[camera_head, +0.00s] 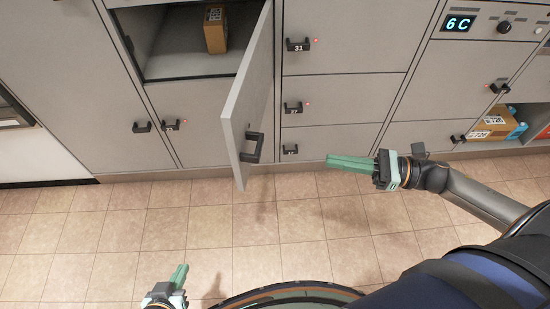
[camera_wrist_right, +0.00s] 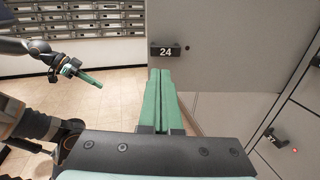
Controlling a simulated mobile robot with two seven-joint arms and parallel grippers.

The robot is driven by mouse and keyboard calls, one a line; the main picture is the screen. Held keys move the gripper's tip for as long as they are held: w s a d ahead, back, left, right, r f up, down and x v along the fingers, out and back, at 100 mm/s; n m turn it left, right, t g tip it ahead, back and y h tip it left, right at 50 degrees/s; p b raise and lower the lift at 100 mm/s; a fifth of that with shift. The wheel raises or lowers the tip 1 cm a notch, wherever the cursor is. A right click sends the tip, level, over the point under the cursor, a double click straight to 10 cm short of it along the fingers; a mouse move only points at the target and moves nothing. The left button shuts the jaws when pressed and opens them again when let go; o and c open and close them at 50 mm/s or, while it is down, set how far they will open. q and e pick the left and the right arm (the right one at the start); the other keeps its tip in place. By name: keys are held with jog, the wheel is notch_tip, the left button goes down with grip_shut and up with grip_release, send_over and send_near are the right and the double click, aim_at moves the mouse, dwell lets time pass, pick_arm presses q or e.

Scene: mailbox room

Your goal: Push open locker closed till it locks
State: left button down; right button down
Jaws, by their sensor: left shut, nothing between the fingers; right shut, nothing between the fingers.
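The open locker door (camera_head: 247,100) is a grey panel swung out from the locker wall in the head view, with a black handle (camera_head: 252,148) near its lower edge. Its compartment (camera_head: 185,67) stands open and holds a brown box (camera_head: 216,30). My right gripper (camera_head: 330,161) is shut and empty, to the right of the door and apart from it. In the right wrist view a grey door panel with a handle marked 24 (camera_wrist_right: 165,51) is just beyond the shut green fingers (camera_wrist_right: 160,75). My left gripper (camera_head: 181,268) is shut and empty, low over the floor.
Closed lockers with black handles (camera_head: 298,45) and small red lights flank the opening. A display reading 6 C (camera_head: 458,24) is at the upper right. Another open compartment at right holds a parcel (camera_head: 494,124). The tiled floor (camera_head: 80,235) is clear.

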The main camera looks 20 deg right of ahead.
jog(key=n, duration=0.1)
send_near(260, 153)
jog(key=p+x, duration=0.1)
jog(key=x, duration=0.5)
jog(key=shift+w+a+r, duration=0.15)
jog(key=shift+a+r, duration=0.05)
jog(key=shift+a, duration=0.2)
